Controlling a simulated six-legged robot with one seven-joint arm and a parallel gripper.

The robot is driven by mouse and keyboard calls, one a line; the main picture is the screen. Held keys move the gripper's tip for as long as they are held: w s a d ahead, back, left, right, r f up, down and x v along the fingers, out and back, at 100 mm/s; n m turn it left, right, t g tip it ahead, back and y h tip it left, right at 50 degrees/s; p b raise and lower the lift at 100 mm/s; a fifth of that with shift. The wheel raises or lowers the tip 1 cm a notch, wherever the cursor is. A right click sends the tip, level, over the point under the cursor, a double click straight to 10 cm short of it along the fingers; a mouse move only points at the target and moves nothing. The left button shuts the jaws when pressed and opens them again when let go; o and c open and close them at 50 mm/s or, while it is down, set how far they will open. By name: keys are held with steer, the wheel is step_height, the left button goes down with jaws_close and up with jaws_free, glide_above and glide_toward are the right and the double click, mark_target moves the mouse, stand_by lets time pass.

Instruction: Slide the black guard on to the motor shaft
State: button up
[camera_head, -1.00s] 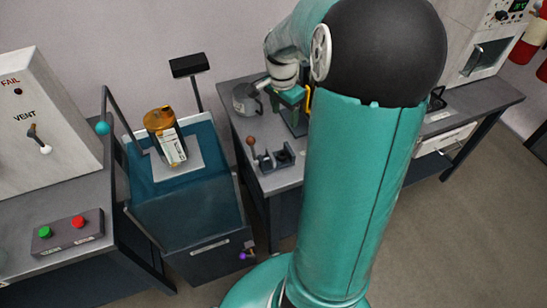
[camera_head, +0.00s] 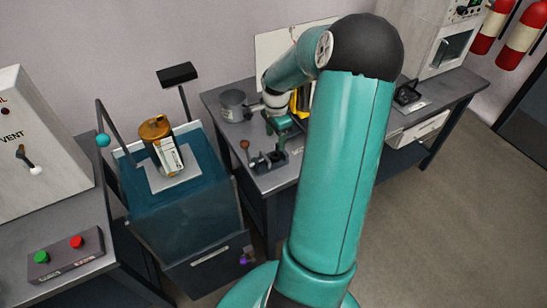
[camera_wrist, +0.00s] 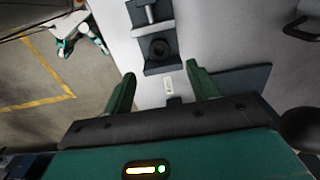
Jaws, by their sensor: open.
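My gripper (camera_wrist: 161,74) is open, with its two green fingers apart and nothing between them. In the wrist view a dark fixture (camera_wrist: 151,36) on the grey bench lies just beyond the fingertips. It carries a pale metal cylinder, perhaps the motor shaft (camera_wrist: 150,13), and a round black part with a dark hole, perhaps the black guard (camera_wrist: 158,48). I cannot tell for sure which part is which. In the head view my gripper (camera_head: 281,124) hangs over the bench just behind the fixture (camera_head: 268,160). My arm hides part of the bench.
A grey pot (camera_head: 233,106) stands on the bench left of my gripper. A red-knobbed lever (camera_head: 245,146) rises beside the fixture. A dark plate (camera_wrist: 240,80) lies right of the fingers.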

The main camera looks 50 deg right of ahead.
mark_target(277, 157)
steer(key=shift+s+d+f, duration=0.2)
steer(key=shift+f, duration=3.75)
steer(key=shift+c, duration=0.2)
steer(key=c, duration=1)
